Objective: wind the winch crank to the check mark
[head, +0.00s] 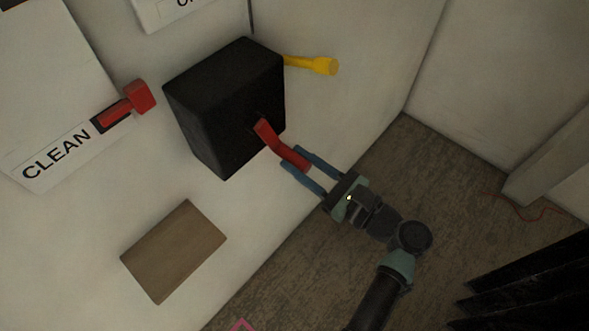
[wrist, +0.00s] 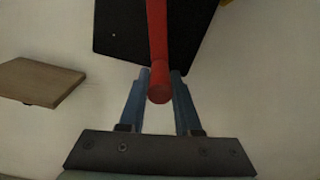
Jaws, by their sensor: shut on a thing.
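The winch is a black box (head: 215,105) on the pale wall. Its red crank (head: 281,147) sticks out from the box's face and bends toward my gripper. My gripper (head: 304,168) has its blue fingers on either side of the crank's outer end and is shut on it. In the wrist view the red crank (wrist: 158,50) runs down from the black box (wrist: 115,35), its round end between the fingertips of my gripper (wrist: 159,82). A yellow piece (head: 318,66) sticks out past the box's upper right side. I cannot make out a check mark.
A red lever (head: 138,98) sits left of the box beside a label (head: 57,157) reading CLEAN. A brown wooden block (head: 174,251) is on the wall below the box; it also shows in the wrist view (wrist: 38,80). Dark ribbed objects (head: 535,290) stand at lower right.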

